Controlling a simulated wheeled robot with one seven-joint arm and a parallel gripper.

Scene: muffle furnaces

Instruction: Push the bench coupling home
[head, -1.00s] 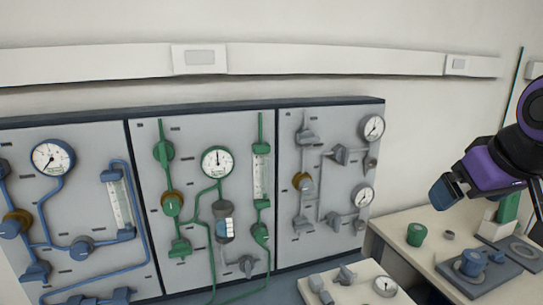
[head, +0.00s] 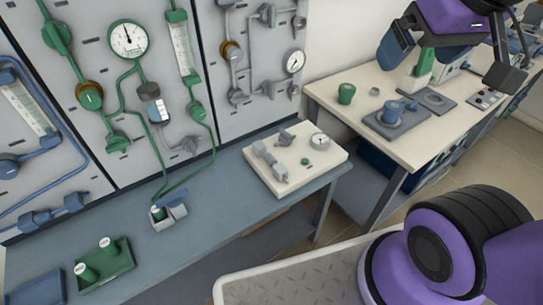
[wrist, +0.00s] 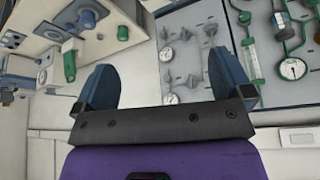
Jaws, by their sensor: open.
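A pale board (head: 325,165) lies on the blue-grey bench below the panels. It carries grey pipe fittings: a long one at its left (head: 268,160), a lever-like one at its back (head: 286,137) and a small round gauge (head: 319,141). I take the coupling to be among these fittings; I cannot tell which part it is or whether it is seated. My gripper (head: 450,62) is at the upper right, well away from the board. In the wrist view my gripper (wrist: 165,70) has its blue fingers wide apart with nothing between them.
Wall panels with gauges and green and blue piping stand behind the bench (head: 215,220). A green tray (head: 120,270) and a small grey holder (head: 168,222) stand on it. A cream side table (head: 405,150) holds a green cup (head: 346,93) and blue-grey parts.

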